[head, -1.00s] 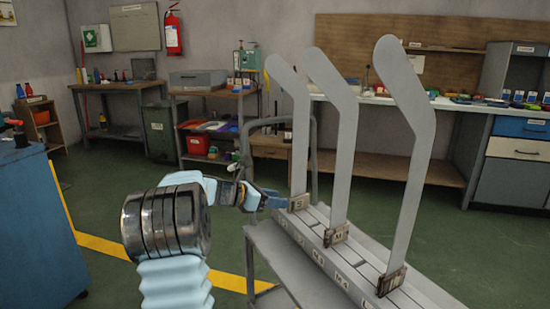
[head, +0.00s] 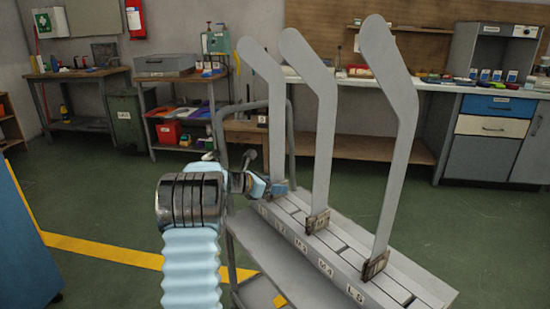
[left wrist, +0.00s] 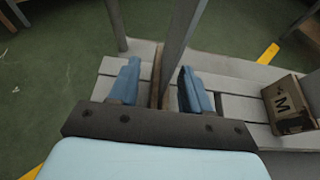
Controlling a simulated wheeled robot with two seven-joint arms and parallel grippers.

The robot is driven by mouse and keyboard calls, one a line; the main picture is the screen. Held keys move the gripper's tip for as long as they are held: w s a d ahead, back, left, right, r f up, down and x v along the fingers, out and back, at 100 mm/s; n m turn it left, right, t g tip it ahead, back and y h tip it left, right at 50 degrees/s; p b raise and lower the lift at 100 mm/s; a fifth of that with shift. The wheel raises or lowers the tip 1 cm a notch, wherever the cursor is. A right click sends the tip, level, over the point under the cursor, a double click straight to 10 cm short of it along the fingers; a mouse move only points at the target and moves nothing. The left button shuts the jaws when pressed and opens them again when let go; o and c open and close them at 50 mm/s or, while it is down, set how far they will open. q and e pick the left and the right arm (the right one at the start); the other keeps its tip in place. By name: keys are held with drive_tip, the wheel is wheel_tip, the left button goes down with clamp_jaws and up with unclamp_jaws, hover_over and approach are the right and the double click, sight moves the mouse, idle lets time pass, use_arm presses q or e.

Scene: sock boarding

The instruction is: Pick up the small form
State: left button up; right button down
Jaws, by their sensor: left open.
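The small form (head: 273,110) is a flat grey leg-shaped board, upright at the far left end of the slotted rack (head: 334,266). My left gripper (head: 274,188) is at its foot and hides its base block and label. In the left wrist view the open fingers (left wrist: 160,88) stand on either side of the form's lower part (left wrist: 180,40), with gaps visible beside it. The form still stands in the rack. My right gripper is not in view.
The M form (head: 312,110) and a larger form (head: 388,130) stand in the rack to the right. In the left wrist view the M block (left wrist: 287,104) is right of the fingers. A grey tube frame (head: 291,135) rises behind the small form.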

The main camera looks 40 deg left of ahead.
use_arm(q)
drive_tip(key=shift+x, duration=0.8)
clamp_jaws()
drive_tip(key=shift+r, duration=0.2)
drive_tip(key=shift+r, duration=0.3)
wheel_tip(320, 180, up, 7)
drive_tip(key=shift+f+p, duration=0.25)
drive_tip(key=shift+p, duration=0.25)
drive_tip(key=s+a+b, duration=0.1)
drive_tip(key=s+a, duration=0.1)
drive_tip(key=s, duration=0.6)
drive_tip(key=s+a+b, duration=0.1)
drive_tip(key=s+a, duration=0.2)
drive_tip(key=s, duration=0.5)
wheel_tip(320, 180, up, 8)
drive_tip(key=s+p, duration=0.1)
drive_tip(key=p, duration=0.4)
drive_tip(key=shift+f, duration=0.2)
